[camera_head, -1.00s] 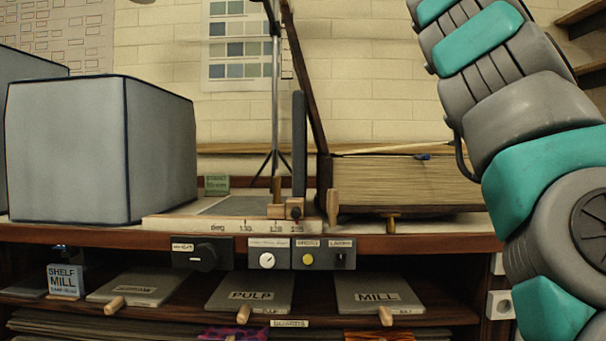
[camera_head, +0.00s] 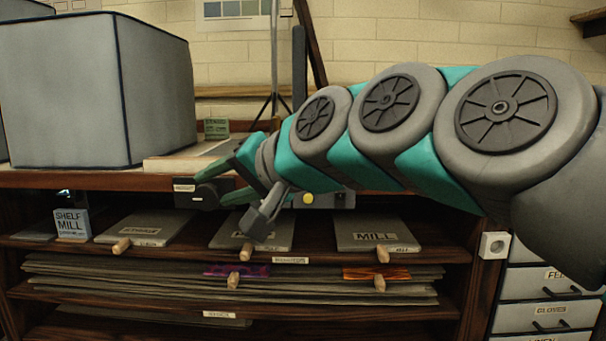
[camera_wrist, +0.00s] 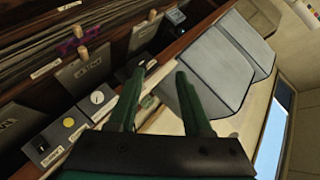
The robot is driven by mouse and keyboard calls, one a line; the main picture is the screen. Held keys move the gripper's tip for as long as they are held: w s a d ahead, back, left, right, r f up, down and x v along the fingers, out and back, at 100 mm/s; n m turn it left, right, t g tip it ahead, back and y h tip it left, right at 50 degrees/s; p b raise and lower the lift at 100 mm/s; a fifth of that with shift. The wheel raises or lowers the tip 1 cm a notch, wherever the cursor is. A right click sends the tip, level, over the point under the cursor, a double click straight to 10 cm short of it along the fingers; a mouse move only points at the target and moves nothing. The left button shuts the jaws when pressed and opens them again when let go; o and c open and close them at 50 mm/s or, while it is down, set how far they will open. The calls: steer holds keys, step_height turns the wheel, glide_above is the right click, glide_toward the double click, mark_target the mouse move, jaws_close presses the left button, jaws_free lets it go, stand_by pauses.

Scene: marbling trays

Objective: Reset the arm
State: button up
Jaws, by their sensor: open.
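My gripper (camera_head: 212,180) reaches across the front edge of the bench in the head view, at the end of my outstretched arm. In the wrist view my gripper (camera_wrist: 166,95) shows two green fingers standing apart with nothing between them. Beyond the fingertips in that view is a large grey box (camera_wrist: 215,70). The grey box also stands on the bench at the left in the head view (camera_head: 150,95). My arm hides part of the bench top and the controls on its front edge.
Below the bench, a shelf holds a board marked MILL (camera_head: 372,232), other labelled boards and a small SHELF MILL box (camera_head: 72,223). Stacked sheets (camera_head: 130,285) lie lower. White drawers (camera_head: 545,285) stand at the right. A small green block (camera_head: 216,127) sits beside the grey box.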

steer(key=s+d+f+g+h, duration=0.2)
steer(key=s+d+f, duration=0.15)
steer(key=f, duration=0.45)
steer(key=s+d+f+n+g+h, duration=0.1)
steer(key=s+d+f+h, duration=0.1)
steer(key=d+f, duration=0.5)
steer(key=s+d+f+g+h, duration=0.2)
steer(key=d+f+h, duration=0.1)
steer(key=f, duration=0.7)
steer(key=s+d+f+g+h, duration=0.2)
steer(key=s+d+f+g, duration=0.1)
steer(key=s+d+f, duration=0.5)
steer(key=s+d+f+g+h, duration=0.1)
steer(key=s+d+f+g, duration=0.2)
steer(key=s+d+f, duration=0.5)
steer(key=s+a+r+p, duration=0.1)
steer(key=a+r+p, duration=0.2)
steer(key=r+p, duration=1.1)
step_height(320, 180, up, 3)
steer(key=shift+s+r+p, duration=0.1)
steer(key=shift+s+p, duration=0.05)
steer(key=shift+p, duration=0.25)
